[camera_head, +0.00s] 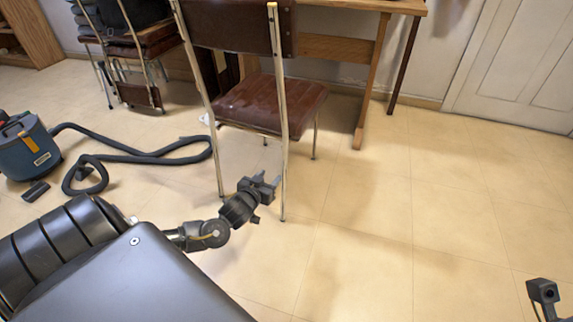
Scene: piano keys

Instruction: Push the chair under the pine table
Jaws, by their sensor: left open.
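The chair (268,103) has a brown seat and backrest and pale metal legs. It stands upright with its back toward me, and its seat's far side is near the pine table (345,48). The table stands against the wall at the top, partly hidden by the chair's backrest. My left gripper (270,184) is open and low behind the chair, between its two rear legs in the picture. I cannot tell whether it touches a leg. Of my right arm, only a small dark part shows at the bottom right corner; I cannot make out its fingers.
A blue vacuum cleaner (28,147) with a dark hose (135,157) lies on the floor at left. Other brown chairs (135,45) stand at the upper left. A white door (515,65) is at the upper right. The tiled floor at right is clear.

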